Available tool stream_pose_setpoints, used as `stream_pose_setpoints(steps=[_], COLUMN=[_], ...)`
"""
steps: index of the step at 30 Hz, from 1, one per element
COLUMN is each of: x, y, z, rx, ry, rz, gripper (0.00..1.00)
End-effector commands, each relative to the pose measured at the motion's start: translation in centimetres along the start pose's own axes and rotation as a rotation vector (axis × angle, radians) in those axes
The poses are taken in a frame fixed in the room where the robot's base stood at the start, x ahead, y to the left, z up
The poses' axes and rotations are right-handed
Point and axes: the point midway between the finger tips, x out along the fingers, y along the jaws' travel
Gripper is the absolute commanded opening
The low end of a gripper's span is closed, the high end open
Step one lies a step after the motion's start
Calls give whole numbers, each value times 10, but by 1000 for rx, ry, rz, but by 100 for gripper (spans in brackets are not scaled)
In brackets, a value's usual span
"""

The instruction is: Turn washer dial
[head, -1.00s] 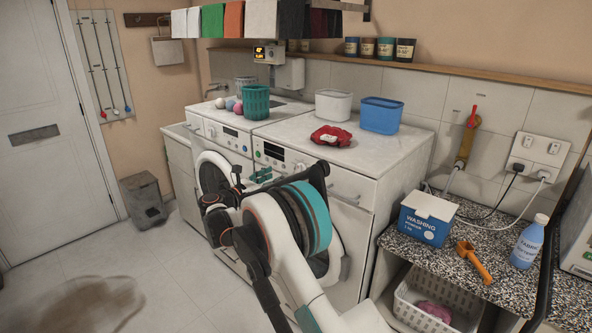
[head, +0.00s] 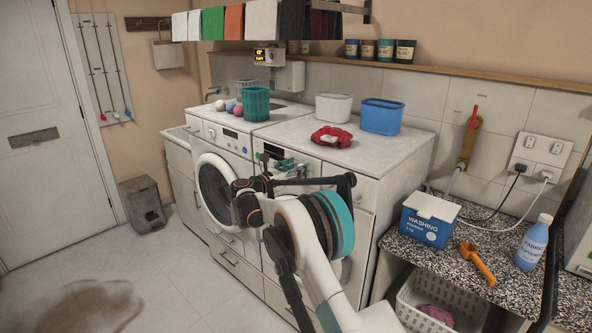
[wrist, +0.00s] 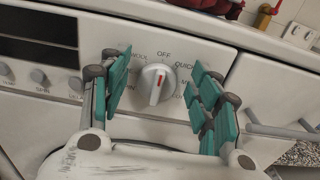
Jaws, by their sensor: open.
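The washer dial (wrist: 158,84) is a round grey-white knob with a red pointer line in the wrist view. The line points up, roughly towards the OFF label. WOOL is printed to its left and QUICK to its right. My gripper (wrist: 160,98) is open, with teal finger pads on both sides of the dial and a visible gap on each side. In the head view my gripper (head: 284,165) is at the front panel of the right-hand machine (head: 366,182), and the dial is hidden behind it.
A dark display (wrist: 40,37) and small buttons are left of the dial. A bar handle (wrist: 280,131) is at lower right. A red cloth (head: 331,138), white tub (head: 334,106) and blue tub (head: 381,116) are on top.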

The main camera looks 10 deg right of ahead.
Motion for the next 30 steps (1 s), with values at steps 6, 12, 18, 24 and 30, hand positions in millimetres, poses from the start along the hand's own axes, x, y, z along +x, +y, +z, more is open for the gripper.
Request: stream_pose_setpoints(steps=[6, 12, 18, 24, 30], x=[0, 0, 0, 0, 0], y=[0, 0, -1, -3, -6], z=[0, 0, 0, 0, -1], rx=[0, 3, 42, 153, 326], ry=[0, 0, 0, 0, 0], rz=[0, 0, 0, 0, 0], gripper=[16, 14, 14, 14, 14])
